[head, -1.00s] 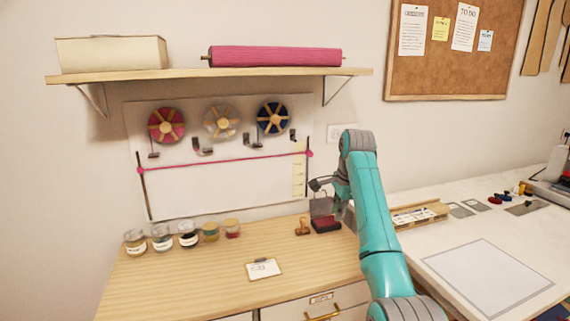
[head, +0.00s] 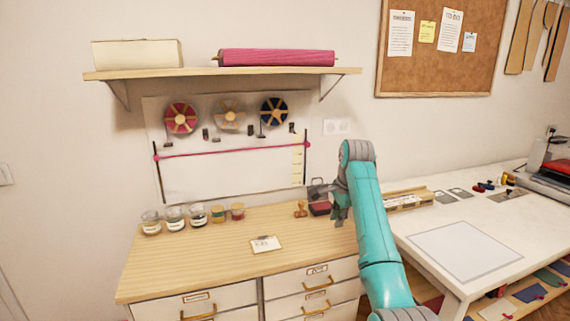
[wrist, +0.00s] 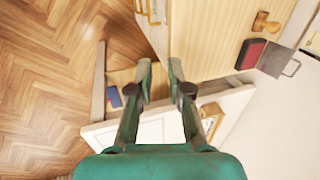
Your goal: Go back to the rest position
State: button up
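My teal arm reaches up and over on the right of the head view. My gripper (wrist: 160,68) points down in the wrist view, its two fingers apart with nothing between them.
Several jars (head: 175,218), a small card (head: 265,244), a wooden stamp (head: 300,209) and a dark red ink pad (head: 319,209) sit on the counter. A shelf (head: 225,73) hangs above. Wooden floor (wrist: 45,80) shows clear in the wrist view.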

jog(key=s+f+n+t, duration=0.1)
jog(key=s+f, duration=0.2)
jog(key=f, duration=0.7)
jog(key=s+f+n+t, duration=0.1)
jog(key=s+f, duration=0.2)
jog(key=f, duration=0.7)
jog(key=s+f+n+t, duration=0.1)
jog(key=s+f, duration=0.2)
jog(key=f, duration=0.7)
jog(key=s+d+f+n+t, duration=0.1)
jog(key=s+f+n, duration=0.1)
jog(key=s+f, duration=0.65)
jog(key=s+d+f+n+t, duration=0.15)
jog(key=s+f, duration=0.35)
jog(key=s, duration=0.6)
jog(key=s+r+n+t, duration=0.3)
jog(key=s+n, duration=0.1)
jog(key=s, duration=2.2)
jog(key=s+r+n+t+h, duration=0.1)
jog(key=s+r+n+t, duration=0.2)
jog(key=s+r, duration=1.4)
notch_tip(320, 180, up, 4)
jog(key=shift+d+f+n, duration=0.25)
jog(key=shift+d+n, duration=0.05)
jog(key=shift+n, duration=0.05)
